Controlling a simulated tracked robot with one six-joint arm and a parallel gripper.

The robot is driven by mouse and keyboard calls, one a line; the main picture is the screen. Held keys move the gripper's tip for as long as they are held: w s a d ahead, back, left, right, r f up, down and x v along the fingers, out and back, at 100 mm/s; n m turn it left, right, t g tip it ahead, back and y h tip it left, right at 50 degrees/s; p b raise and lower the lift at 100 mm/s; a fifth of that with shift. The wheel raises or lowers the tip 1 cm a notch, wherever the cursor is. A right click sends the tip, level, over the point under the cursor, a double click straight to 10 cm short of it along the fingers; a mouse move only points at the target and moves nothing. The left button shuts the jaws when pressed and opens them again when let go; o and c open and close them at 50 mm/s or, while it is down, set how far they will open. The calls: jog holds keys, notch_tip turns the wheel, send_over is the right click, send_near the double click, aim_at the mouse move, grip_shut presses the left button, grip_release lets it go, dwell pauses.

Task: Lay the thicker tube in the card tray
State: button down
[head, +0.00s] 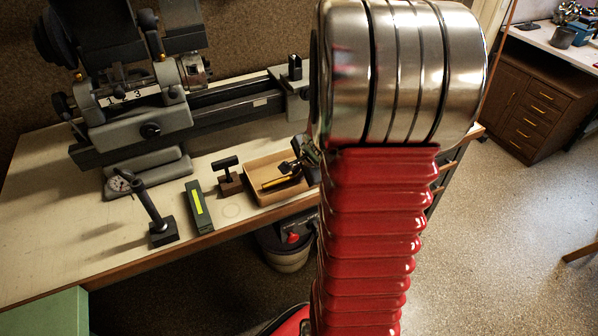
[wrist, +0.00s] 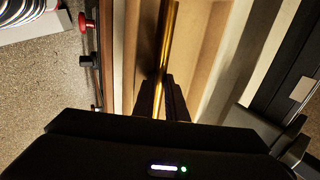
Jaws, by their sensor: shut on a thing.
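A brass-yellow tube (wrist: 169,35) runs out from between the fingers of my gripper (wrist: 163,84), which is shut on it in the wrist view. The tube (head: 276,182) also shows in the head view, over the inside of the tan card tray (head: 288,199). My gripper (head: 303,160) is at the tray's right side there, partly hidden by my arm. The tray (wrist: 200,50) lies beneath the tube in the wrist view. I cannot tell whether the tube touches the tray floor. No second tube shows to compare thickness.
A grey lathe (head: 150,120) stands along the back of the bench. A bucket (head: 285,250) stands below the bench edge.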

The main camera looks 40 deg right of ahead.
jog(key=shift+f, duration=0.15)
jog(key=c, duration=1.7)
grip_release()
jog(key=shift+c, duration=0.2)
jog(key=shift+o, duration=0.3)
jog(key=shift+s+f, duration=0.1)
jog(key=shift+a, duration=0.1)
jog(key=shift+f, duration=0.1)
jog(key=shift+c, duration=0.7)
